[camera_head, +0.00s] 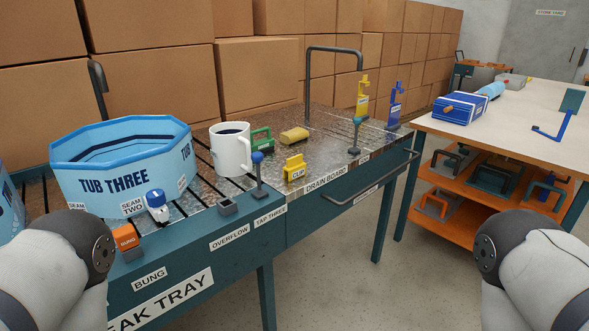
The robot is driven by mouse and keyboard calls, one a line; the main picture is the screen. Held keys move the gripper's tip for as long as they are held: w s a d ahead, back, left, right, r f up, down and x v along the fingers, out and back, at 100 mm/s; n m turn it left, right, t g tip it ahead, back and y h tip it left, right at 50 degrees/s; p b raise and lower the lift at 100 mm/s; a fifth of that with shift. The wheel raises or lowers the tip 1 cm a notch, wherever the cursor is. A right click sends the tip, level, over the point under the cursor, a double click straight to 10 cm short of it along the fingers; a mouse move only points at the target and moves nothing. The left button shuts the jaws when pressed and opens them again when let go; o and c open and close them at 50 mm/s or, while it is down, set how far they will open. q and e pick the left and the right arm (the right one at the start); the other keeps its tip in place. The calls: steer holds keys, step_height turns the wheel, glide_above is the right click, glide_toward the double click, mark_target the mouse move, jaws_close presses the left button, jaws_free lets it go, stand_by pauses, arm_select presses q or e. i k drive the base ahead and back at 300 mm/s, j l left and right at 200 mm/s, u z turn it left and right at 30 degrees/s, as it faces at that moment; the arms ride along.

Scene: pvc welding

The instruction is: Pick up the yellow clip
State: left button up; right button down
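The yellow clip (294,168) stands on the metal drain board (330,160), just behind the label reading CLIP near the front edge. A white mug (231,152) with dark contents stands to its left. A blue-topped lever (258,172) rises from the table rail between the mug and the clip. My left arm comes in at the lower left and my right arm at the lower right. Both are well short of the clip. Neither gripper's fingers show in this view.
A blue tub (126,168) labelled TUB THREE fills the left of the table. A green clamp (261,138) and a yellow cylinder (294,134) lie behind the clip. Yellow (362,97) and blue (395,106) stands are at the back right. A floor gap separates the white-topped workbench (520,118).

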mark_target(296, 168)
steer(key=i+l+u, duration=0.4)
steer(key=l, duration=0.3)
steer(key=i+l+u, duration=0.2)
steer(key=l, duration=0.15)
